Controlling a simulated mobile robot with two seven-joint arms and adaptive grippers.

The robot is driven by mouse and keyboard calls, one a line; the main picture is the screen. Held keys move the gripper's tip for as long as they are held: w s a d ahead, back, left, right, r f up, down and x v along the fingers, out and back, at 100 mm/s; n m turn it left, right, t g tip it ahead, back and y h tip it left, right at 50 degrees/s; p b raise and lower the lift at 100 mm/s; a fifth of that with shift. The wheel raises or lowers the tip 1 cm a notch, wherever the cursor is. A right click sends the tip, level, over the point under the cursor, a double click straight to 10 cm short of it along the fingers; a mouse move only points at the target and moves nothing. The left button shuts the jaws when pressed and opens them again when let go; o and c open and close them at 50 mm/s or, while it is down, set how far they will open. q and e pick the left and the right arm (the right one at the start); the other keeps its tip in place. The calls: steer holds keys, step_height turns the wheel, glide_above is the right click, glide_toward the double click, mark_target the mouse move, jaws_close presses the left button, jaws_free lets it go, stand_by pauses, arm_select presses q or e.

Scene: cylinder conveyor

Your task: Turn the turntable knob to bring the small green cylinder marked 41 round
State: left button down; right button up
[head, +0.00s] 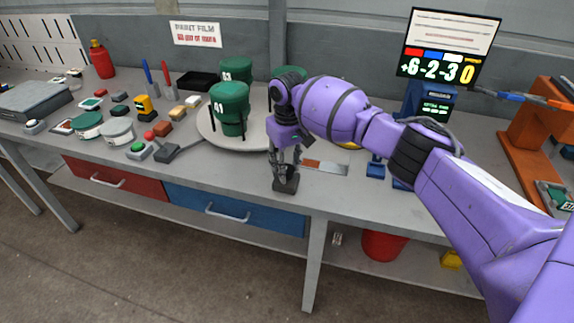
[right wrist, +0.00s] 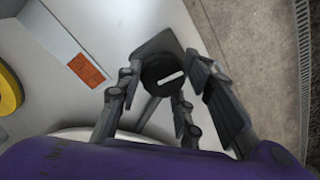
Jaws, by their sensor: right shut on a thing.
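The round pale turntable (head: 210,134) stands on the workbench and bears several green cylinders. The green cylinder marked 41 (head: 230,108) is upright at its front. Another green cylinder (head: 236,69) stands behind it, and a third (head: 290,74) is partly hidden by my right arm. The knob (right wrist: 163,73) is black and round with a white line, and sits on a dark base (head: 286,185) near the bench's front edge. My right gripper (head: 286,164) points down and is shut on the knob, one finger on each side in the right wrist view. My left gripper is out of view.
Left of the turntable are buttons, small blocks, screwdrivers and a black tray (head: 197,81). A display (head: 449,48) reading +6-2-3 0 stands at right, near an orange stand (head: 535,120). A metal plate with an orange label (right wrist: 86,70) lies beside the knob.

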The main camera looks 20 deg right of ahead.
mark_target(289, 167)
steer(key=shift+d+f, duration=0.1)
steer(key=shift+d, duration=0.25)
steer(key=o, duration=1.1)
steer(key=shift+c, duration=0.2)
steer(key=shift+a, duration=0.15)
steer(key=shift+r, duration=0.3)
step_height(289, 167, up, 11)
steer(key=shift+r, duration=0.2)
